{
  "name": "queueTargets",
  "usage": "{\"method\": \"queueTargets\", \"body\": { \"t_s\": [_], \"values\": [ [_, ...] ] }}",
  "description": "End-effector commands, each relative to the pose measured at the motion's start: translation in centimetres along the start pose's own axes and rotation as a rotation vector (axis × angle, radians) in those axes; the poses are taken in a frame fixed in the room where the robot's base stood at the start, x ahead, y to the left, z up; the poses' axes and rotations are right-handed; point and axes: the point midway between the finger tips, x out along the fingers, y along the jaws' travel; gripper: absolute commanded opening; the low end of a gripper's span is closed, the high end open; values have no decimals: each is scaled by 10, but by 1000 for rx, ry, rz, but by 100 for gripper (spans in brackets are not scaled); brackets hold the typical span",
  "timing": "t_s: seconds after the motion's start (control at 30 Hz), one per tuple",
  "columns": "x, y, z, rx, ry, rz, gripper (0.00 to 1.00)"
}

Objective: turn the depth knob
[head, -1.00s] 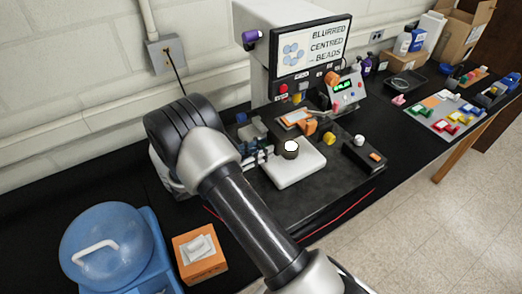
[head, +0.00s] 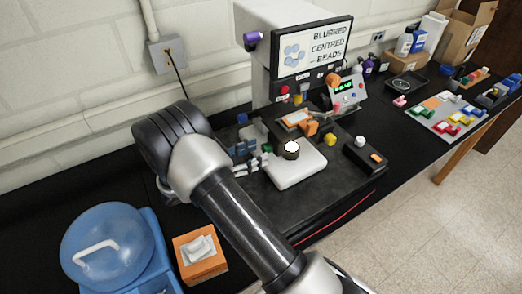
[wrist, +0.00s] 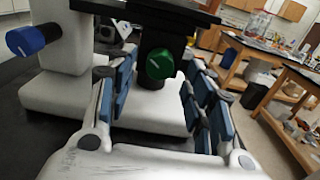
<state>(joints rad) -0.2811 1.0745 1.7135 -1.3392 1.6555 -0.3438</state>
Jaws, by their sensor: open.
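A green knob (wrist: 160,63) with a pale line on its face sits on a dark post in the wrist view, between the finger pads of my gripper (wrist: 158,82). The fingers are apart, one on each side, and no contact shows. In the head view the green knob (head: 267,148) is small, just right of my gripper (head: 250,158). A blue knob (wrist: 33,39) sticks out at the left of the wrist view; a blue knob also shows in the head view (head: 241,118). No readable label tells which knob is the depth knob.
A screen (head: 315,47) reads "BLURRED CENTRED BEADS". A white base (head: 297,170) bears a dark round part with a white top. Yellow (head: 330,140) and white (head: 360,141) knobs stand to the right. An orange tissue box (head: 200,258) and blue-lidded container (head: 107,245) are at front left.

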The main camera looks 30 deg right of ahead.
Motion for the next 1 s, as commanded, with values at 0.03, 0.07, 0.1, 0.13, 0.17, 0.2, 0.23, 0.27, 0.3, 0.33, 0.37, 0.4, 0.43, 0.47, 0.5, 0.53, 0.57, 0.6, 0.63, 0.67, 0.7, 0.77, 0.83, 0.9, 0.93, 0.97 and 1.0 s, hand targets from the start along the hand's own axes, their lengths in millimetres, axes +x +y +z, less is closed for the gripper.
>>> {"method": "queueTargets", "body": {
  "t_s": [0.03,0.07,0.1,0.13,0.17,0.2,0.23,0.27,0.3,0.33,0.37,0.4,0.43,0.47,0.5,0.53,0.57,0.6,0.63,0.67,0.7,0.77,0.83,0.9,0.93,0.97,1.0],
  "values": [
    [-11,1,0,1,1,4,48],
    [-16,1,0,1,0,4,48],
    [-22,0,0,0,0,3,48],
    [-27,0,0,0,0,3,48],
    [-30,1,0,0,0,3,48],
    [-35,1,0,1,0,2,48],
    [-38,0,0,1,1,1,48],
    [-40,0,0,1,1,1,48],
    [-43,0,0,0,1,1,48],
    [-44,0,0,0,0,0,48],
    [-45,0,0,0,0,0,48],
    [-45,0,0,0,0,-1,48],
    [-46,0,0,-1,0,-1,48],
    [-46,0,0,-1,0,-1,48],
    [-46,0,0,-1,0,-1,48],
    [-46,0,0,-1,0,-1,48],
    [-46,0,0,-1,0,-1,48],
    [-45,0,0,-1,0,-1,48],
    [-45,0,0,-1,0,-1,48],
    [-45,0,0,-1,0,-1,48],
    [-45,0,0,-1,0,-1,48],
    [-45,0,0,-1,0,-1,48],
    [-45,0,0,-1,0,-1,48],
    [-45,0,0,-1,0,-1,48],
    [-45,0,0,-1,0,-1,48],
    [-45,0,0,0,0,-1,48],
    [-45,0,0,0,0,-1,48]
  ]
}}
